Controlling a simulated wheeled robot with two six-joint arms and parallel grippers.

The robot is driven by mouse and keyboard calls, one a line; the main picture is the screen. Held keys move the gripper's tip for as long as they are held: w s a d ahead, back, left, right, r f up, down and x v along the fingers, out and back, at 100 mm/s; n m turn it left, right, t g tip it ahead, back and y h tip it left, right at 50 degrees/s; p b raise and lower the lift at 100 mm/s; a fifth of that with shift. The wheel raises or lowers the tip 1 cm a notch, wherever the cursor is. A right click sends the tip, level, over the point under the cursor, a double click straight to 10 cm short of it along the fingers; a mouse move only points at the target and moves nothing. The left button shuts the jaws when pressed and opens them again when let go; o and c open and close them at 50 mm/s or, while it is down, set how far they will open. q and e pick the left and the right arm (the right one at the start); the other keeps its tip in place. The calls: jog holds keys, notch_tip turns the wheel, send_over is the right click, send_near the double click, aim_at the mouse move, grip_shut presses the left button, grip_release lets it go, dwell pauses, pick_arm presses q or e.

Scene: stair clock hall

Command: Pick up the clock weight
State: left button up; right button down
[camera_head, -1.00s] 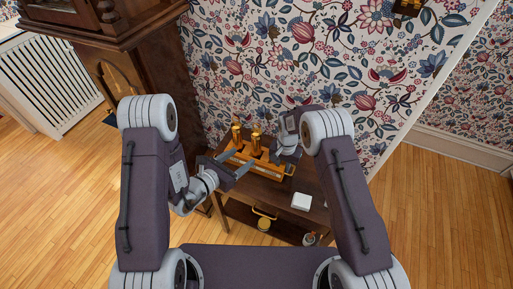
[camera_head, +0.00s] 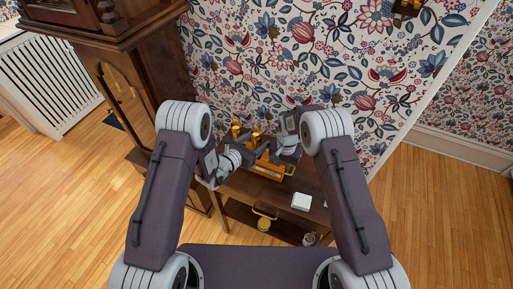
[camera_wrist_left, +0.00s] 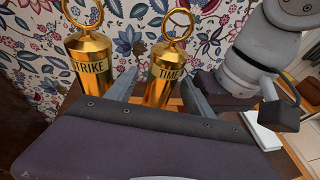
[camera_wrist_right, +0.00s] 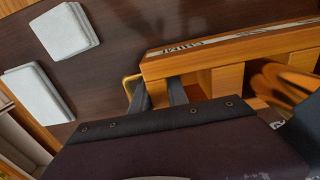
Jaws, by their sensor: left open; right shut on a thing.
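Two brass clock weights with ring tops stand in a wooden rack (camera_head: 268,171) on a dark table by the wall. In the left wrist view they read STRIKE (camera_wrist_left: 90,68) and TIME (camera_wrist_left: 163,82). My left gripper (camera_wrist_left: 160,92) is open, with a finger on each side of the TIME weight; whether they touch it is unclear. The rack's label (camera_wrist_right: 185,47) starts with CHIME. The weights' lower parts are hidden in the left wrist view.
The lower shelf holds a brass item (camera_head: 264,222) and a small jar (camera_head: 310,239). A tall clock case (camera_head: 150,75) stands close on the left. Wood floor is clear at right.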

pick_arm(q)
jog(key=shift+w+d+f, duration=0.1)
jog(key=shift+w, duration=0.1)
grip_shut()
dwell(1.2)
jog(key=shift+w+r, duration=0.1)
jog(key=shift+r, duration=0.2)
notch_tip(320, 180, up, 10)
jog(key=shift+f, duration=0.1)
